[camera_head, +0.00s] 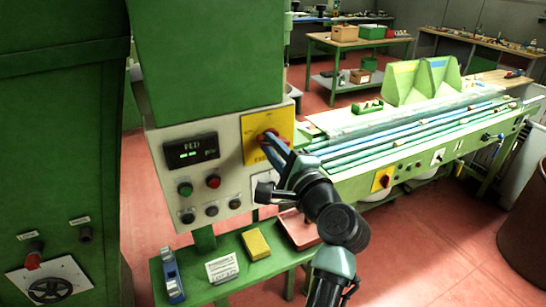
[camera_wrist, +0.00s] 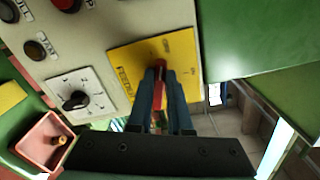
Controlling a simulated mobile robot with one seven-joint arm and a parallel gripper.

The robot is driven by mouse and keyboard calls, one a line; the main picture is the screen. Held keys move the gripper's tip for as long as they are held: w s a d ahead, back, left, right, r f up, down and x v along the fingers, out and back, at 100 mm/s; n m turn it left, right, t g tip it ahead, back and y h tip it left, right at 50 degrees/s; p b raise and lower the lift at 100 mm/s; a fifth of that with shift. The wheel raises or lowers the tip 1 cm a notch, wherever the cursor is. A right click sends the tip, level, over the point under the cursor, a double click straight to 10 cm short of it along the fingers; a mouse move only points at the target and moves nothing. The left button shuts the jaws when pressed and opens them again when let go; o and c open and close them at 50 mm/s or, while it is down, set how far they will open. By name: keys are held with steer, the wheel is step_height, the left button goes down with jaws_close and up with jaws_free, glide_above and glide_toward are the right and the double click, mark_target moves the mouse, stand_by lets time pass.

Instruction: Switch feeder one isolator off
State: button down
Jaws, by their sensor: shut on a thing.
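The feeder isolator is a red rotary handle on a yellow plate (camera_head: 251,124) on the control panel. Its red handle (camera_wrist: 162,72) shows between my fingertips in the wrist view, where the yellow plate (camera_wrist: 131,58) carries partly hidden "FEEDER" lettering. My gripper (camera_head: 268,140) reaches the handle from the lower right. In the wrist view my gripper (camera_wrist: 161,82) has its two blue-grey fingers closed on either side of the handle. The fingers and arm hide part of the plate's lettering and markings, so the handle's set position cannot be read.
The panel (camera_head: 228,150) also carries a display (camera_head: 191,151), several buttons and a black dial (camera_wrist: 75,100). A green bench below holds a yellow block (camera_head: 256,244), a blue tool (camera_head: 172,275) and a red tray (camera_head: 299,229). Another yellow-plated red switch (camera_head: 383,180) sits on the machine at right.

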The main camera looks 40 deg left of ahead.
steer(key=shift+f+n+b, duration=0.2)
steer(key=shift+n+b, duration=0.65)
steer(key=shift+n, duration=0.1)
steer(key=shift+f+n+b, duration=0.2)
steer(key=shift+n+b, duration=0.65)
steer(key=shift+n, duration=0.1)
steer(key=c, duration=0.8)
jaws_free()
steer(key=shift+c, duration=0.2)
steer(key=shift+d, duration=0.1)
steer(key=b+v, duration=0.3)
steer(key=v, duration=0.9)
steer(key=shift+s+d, duration=0.25)
steer(key=shift+d, duration=0.1)
